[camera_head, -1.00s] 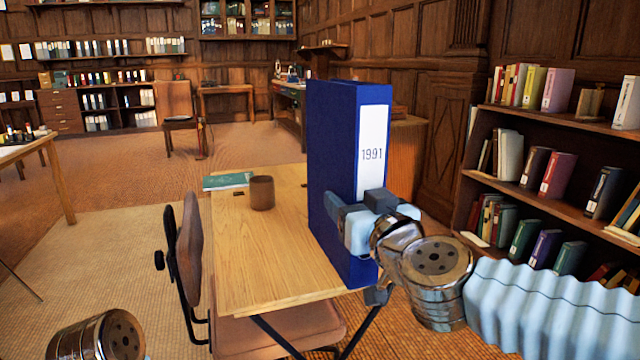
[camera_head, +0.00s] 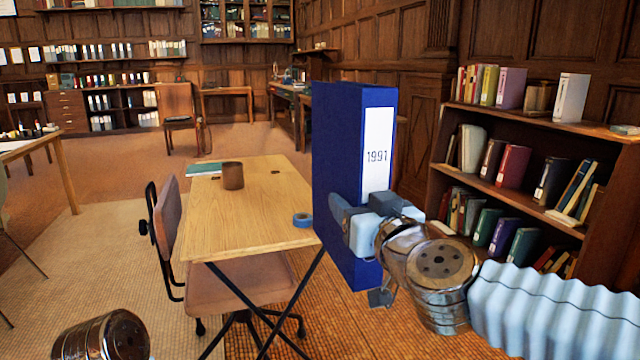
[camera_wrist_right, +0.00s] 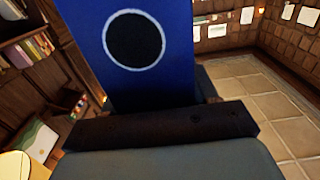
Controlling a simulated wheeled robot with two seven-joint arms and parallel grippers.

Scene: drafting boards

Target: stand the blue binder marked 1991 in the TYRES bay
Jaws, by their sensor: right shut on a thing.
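The blue binder (camera_head: 338,170) stands upright in the air with a white spine label reading 1991. My right gripper (camera_head: 372,222) is shut on its lower spine side and holds it to the right of the wooden table. In the right wrist view the blue binder (camera_wrist_right: 160,60) fills the upper middle, with a dark round hole ringed in white. A dark gripper part (camera_wrist_right: 160,128) crosses below it. At the lower left of the head view only a metal part of my left arm shows; its gripper is out of view. I see no readable TYRES marking.
A wooden table (camera_head: 240,222) carries a brown cup (camera_head: 233,176), a green book (camera_head: 203,169) and a blue tape roll (camera_head: 303,220). A chair (camera_head: 166,225) stands at its left. A bookcase (camera_head: 510,200) with several books stands close at right.

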